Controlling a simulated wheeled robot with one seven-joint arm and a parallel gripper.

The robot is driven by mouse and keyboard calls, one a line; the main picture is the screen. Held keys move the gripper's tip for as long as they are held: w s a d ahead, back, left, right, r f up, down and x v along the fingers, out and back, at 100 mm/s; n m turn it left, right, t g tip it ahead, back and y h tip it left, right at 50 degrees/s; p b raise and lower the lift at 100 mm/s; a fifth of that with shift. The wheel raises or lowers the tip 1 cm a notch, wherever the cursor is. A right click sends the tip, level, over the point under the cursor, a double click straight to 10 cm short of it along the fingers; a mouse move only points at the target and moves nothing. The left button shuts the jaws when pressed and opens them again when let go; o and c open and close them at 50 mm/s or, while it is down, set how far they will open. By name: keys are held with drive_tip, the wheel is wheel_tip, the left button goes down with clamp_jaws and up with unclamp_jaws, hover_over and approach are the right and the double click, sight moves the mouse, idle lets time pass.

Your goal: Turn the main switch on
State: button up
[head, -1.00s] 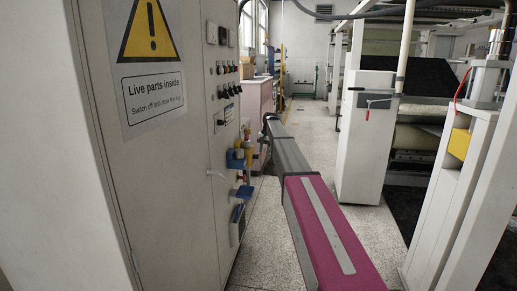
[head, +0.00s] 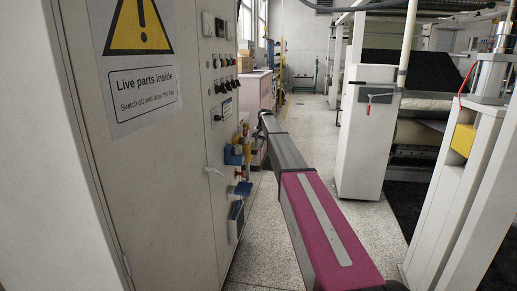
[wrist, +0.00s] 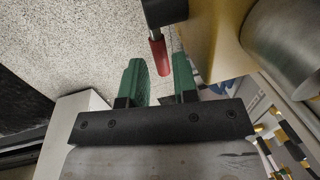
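My gripper (wrist: 159,66) shows in the wrist view with its two green fingers apart. A red handle with a dark base (wrist: 159,55) points down between the fingertips. A gap shows on both sides, and I cannot tell how deep it lies between them. It looks like the main switch's lever. It meets a yellow part (wrist: 218,38) at the upper right. In the head view, small red and yellow parts (head: 243,133) sit on the cabinet's switch side (head: 215,150), beside the end of my arm. My gripper is not clear there.
The grey cabinet with a warning sign (head: 140,60) fills the left. Several black knobs (head: 224,62) and blue fittings (head: 243,188) are on its switch side. A white machine post (head: 365,140) stands to the right. The speckled floor (head: 265,235) between them is open.

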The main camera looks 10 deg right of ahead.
drive_tip(key=shift+a+f, duration=0.15)
drive_tip(key=shift+f, duration=0.75)
clamp_jaws()
drive_tip(key=shift+s+r+t, duration=0.1)
drive_tip(key=shift+t, duration=0.2)
drive_tip(key=t, duration=0.2)
drive_tip(key=s+r+t+h, duration=0.1)
drive_tip(key=t, duration=0.1)
drive_tip(key=shift+s+a+r, duration=0.15)
drive_tip(key=shift+a+r, duration=0.05)
drive_tip(key=shift+s+a+r+n+t+h, duration=0.15)
drive_tip(key=shift+t+h, duration=0.1)
drive_tip(key=shift+t, duration=0.4)
drive_tip(key=shift+s+r+n+t+h, duration=0.15)
drive_tip(key=shift+s+n+t+h, duration=0.05)
drive_tip(key=shift+t, duration=0.5)
drive_tip(key=shift+s+a+r+n+t+h, duration=0.15)
drive_tip(key=shift+t+h, duration=0.1)
drive_tip(key=shift+t, duration=0.4)
drive_tip(key=shift+d, duration=0.1)
